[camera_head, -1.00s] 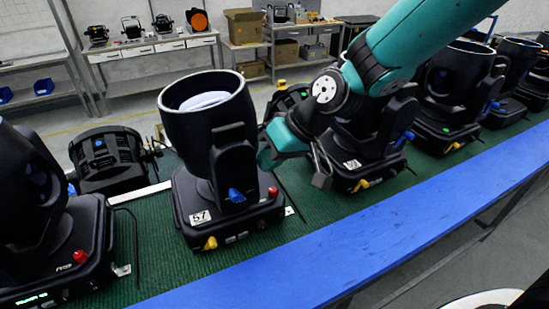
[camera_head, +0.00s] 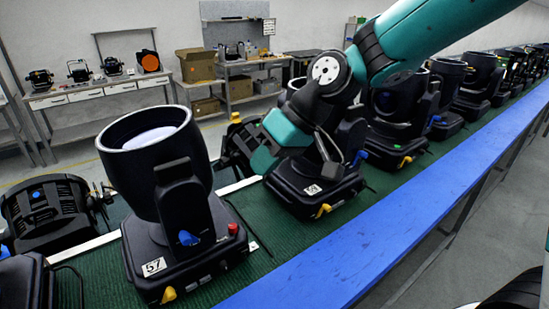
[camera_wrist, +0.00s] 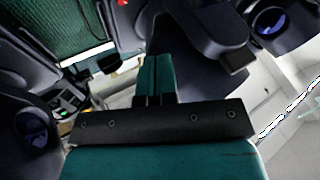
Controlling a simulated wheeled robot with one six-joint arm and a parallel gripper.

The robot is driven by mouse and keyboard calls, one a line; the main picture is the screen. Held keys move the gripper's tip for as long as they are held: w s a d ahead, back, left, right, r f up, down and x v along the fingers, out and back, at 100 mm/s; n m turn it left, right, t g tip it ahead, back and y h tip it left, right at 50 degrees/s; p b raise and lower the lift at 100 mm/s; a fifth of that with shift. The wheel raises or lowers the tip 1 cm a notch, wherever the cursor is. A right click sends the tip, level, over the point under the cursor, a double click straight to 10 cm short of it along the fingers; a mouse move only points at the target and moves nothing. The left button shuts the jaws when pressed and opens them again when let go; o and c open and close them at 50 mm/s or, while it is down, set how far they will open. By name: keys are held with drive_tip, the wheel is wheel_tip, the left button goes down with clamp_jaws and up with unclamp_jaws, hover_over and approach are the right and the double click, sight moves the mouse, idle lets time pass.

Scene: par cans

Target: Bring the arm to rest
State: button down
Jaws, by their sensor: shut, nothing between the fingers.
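My gripper (camera_wrist: 155,78) shows in the wrist view with its two teal fingers together and nothing between them. In the head view my teal arm reaches in from the upper right and bends down at a dark joint. Its teal end hangs over the row of lamps, to the right of the black par can with label 57 (camera_head: 158,170). Behind my arm end stands another black lamp, partly hidden, with its base (camera_head: 315,190) showing below. I cannot tell from these views whether my arm end touches that lamp.
Several black lamps (camera_head: 395,105) continue along the green belt (camera_head: 235,285) to the right. A blue rail (camera_head: 360,235) runs along its near side. A dark lamp (camera_head: 45,210) lies at the left. Workbenches (camera_head: 110,92) stand behind, beyond open floor.

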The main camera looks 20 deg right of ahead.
drive_tip(key=s+d+f+g+h+b, duration=0.1)
drive_tip(key=s+f+b, duration=0.1)
drive_tip(key=s, duration=0.7)
drive_tip(key=s+d+f+g+h+b, duration=0.1)
drive_tip(key=s+f+h+b, duration=0.1)
drive_tip(key=s, duration=0.8)
drive_tip(key=shift+d+f+n+b, duration=0.25)
drive_tip(key=shift+f+n+b, duration=0.15)
drive_tip(key=shift+f+b, duration=0.4)
drive_tip(key=shift+r, duration=0.1)
idle(0.9)
